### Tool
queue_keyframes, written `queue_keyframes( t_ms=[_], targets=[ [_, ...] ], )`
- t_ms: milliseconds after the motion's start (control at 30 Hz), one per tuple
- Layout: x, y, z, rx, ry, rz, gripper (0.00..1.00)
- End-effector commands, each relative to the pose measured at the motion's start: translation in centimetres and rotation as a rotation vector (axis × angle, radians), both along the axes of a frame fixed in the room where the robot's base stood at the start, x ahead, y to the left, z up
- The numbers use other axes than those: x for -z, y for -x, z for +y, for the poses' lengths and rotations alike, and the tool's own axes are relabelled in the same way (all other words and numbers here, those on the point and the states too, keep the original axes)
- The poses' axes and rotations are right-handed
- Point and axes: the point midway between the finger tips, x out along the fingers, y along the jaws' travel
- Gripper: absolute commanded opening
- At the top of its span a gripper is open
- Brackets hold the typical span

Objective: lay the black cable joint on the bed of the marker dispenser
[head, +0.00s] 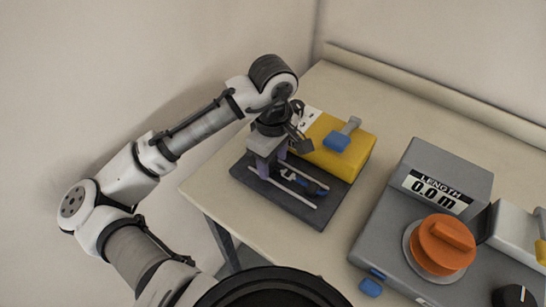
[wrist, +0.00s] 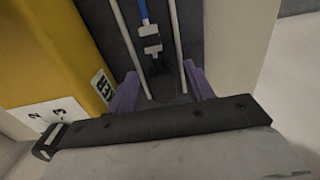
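The marker dispenser (head: 327,210) is a dark base with two white rails and a yellow box (head: 353,160) behind them. A blue cable (head: 318,188) with dark parts lies between the rails. The black cable joint (wrist: 157,68) seems to be the dark piece at the blue cable's near end in the wrist view, low between the rails; its contact with the bed cannot be made out. My gripper (head: 271,162) is over the left end of the dispenser. Its purple fingers (wrist: 162,88) stand apart, one on each side of the rails, and touch nothing that I can see.
A grey length-measuring machine (head: 398,232) with an orange knob (head: 440,243) stands to the right.

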Motion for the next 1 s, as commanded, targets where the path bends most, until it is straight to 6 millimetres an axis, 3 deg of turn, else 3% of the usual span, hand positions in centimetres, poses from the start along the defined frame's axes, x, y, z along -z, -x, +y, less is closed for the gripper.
queue_keyframes(
  t_ms=[333, 800, 1000],
  targets=[
    [-0.9, 0.0, 0.0, 0.001, 0.0, -0.001, 0.52],
    [-10.2, -0.1, 0.0, -0.001, -0.003, -0.002, 0.52],
    [-12.1, 0.0, 0.0, 0.0, -0.001, -0.001, 0.52]
  ],
)
